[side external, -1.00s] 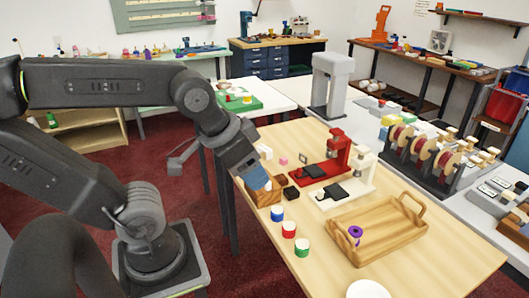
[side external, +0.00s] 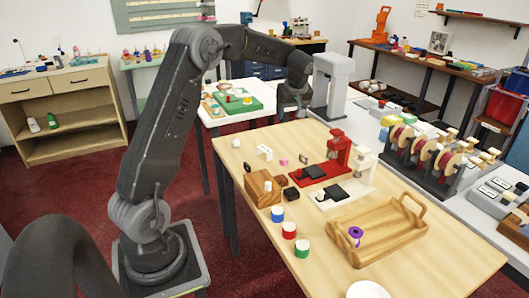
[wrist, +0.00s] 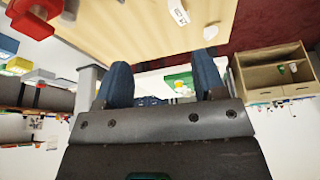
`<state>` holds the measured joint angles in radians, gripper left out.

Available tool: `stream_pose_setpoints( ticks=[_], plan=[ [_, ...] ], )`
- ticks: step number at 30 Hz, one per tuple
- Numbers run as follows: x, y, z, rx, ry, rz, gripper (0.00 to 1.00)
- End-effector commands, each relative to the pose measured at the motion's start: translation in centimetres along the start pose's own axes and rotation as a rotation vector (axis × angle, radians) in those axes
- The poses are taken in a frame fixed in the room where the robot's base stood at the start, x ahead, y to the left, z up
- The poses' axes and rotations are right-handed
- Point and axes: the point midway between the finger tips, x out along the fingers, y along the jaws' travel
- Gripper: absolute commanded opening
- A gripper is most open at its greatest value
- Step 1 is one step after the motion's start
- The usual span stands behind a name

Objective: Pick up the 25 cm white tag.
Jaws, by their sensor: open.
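A small white block-like piece (side external: 264,152) with dark marks sits at the far left part of the wooden table; it looks like the white tag, but its lettering is too small to read. It also shows at the top of the wrist view (wrist: 178,12), partly cut off by the frame edge. My gripper (side external: 292,108) is raised beyond the table's far edge, well apart from this piece. In the wrist view my gripper (wrist: 163,76) has its two blue fingers spread wide, with nothing between them.
A small white cone (side external: 236,142), a pink cube (side external: 284,160), a wooden block (side external: 262,188) and a red press (side external: 335,158) stand near the white piece. A wooden tray (side external: 375,238) lies nearer. A grey machine (side external: 332,85) stands beside my gripper.

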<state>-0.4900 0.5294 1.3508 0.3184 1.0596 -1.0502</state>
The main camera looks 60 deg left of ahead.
Motion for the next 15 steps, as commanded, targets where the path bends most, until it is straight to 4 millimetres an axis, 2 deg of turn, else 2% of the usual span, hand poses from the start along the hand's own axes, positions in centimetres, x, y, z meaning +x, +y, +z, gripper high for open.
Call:
stream_pose_setpoints(
  ticks=[1, 6, 9, 15],
  plan=[
    [2.8, 0.0, -1.6, -0.069, 0.001, -0.035, 0.64],
    [9.3, -0.7, -5.4, -0.265, 0.022, -0.112, 0.64],
    [11.7, -1.2, -6.5, -0.334, 0.033, -0.139, 0.64],
    [14.1, -1.7, -7.2, -0.38, 0.039, -0.156, 0.64]
  ],
)
